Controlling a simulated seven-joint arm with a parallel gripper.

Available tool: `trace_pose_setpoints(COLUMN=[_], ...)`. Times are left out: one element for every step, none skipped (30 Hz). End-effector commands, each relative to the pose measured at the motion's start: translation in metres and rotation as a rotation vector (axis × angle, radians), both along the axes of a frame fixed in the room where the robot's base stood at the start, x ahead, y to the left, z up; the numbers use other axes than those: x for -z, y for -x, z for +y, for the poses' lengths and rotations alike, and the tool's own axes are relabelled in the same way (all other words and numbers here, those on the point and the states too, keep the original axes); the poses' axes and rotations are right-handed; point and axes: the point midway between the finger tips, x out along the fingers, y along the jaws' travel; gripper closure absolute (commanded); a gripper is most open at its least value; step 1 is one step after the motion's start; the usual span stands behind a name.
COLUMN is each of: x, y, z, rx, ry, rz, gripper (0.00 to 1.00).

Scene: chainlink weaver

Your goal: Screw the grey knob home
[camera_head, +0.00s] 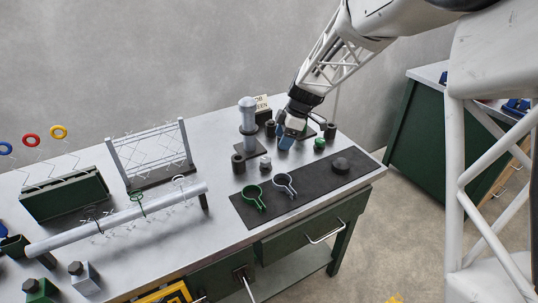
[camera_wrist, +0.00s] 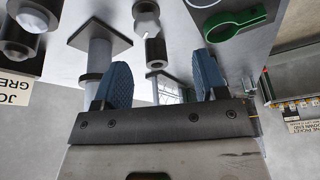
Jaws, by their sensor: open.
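A small grey knob-like piece (camera_head: 265,162) stands on the bench, below the tall grey post (camera_head: 248,118). In the wrist view a similar grey piece (camera_wrist: 146,12) shows at the top, with a dark cylinder (camera_wrist: 156,52) beside it. I cannot tell for sure that this is the grey knob, or whether it sits on a thread. My gripper (camera_head: 288,139) is low over the bench, right of the post. Its blue fingers (camera_wrist: 163,78) are apart with nothing held between them.
A dark mat (camera_head: 295,205) holds a green ring clamp (camera_head: 253,196), a grey ring clamp (camera_head: 285,184) and a black disc (camera_head: 341,165). A green knob (camera_head: 319,145) stands right of my gripper.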

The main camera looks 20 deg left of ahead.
Motion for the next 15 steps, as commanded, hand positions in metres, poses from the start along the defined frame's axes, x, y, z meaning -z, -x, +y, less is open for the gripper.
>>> trace_pose_setpoints(x=[0.008,0.012,0.015,0.018,0.02,0.022,0.023,0.024,0.025,0.025,0.026,0.026,0.025,0.025,0.025], y=[-0.004,-0.006,-0.008,-0.009,-0.011,-0.012,-0.013,-0.013,-0.014,-0.014,-0.014,-0.014,-0.014,-0.014,-0.014], z=[0.01,0.014,0.018,0.021,0.024,0.027,0.028,0.029,0.03,0.031,0.031,0.031,0.031,0.031,0.031], rx=[-0.031,-0.048,-0.067,-0.08,-0.089,-0.101,-0.107,-0.112,-0.116,-0.118,-0.119,-0.119,-0.119,-0.119,-0.119], ry=[-0.008,-0.012,-0.018,-0.021,-0.025,-0.028,-0.031,-0.033,-0.034,-0.034,-0.034,-0.034,-0.034,-0.034,-0.034], rz=[-0.002,-0.003,-0.005,-0.007,-0.008,-0.01,-0.01,-0.011,-0.011,-0.012,-0.013,-0.013,-0.013,-0.013,-0.013], gripper=[0.34,0.34,0.34,0.34,0.34,0.34,0.34,0.34,0.34,0.34,0.34,0.34,0.34,0.34,0.34])
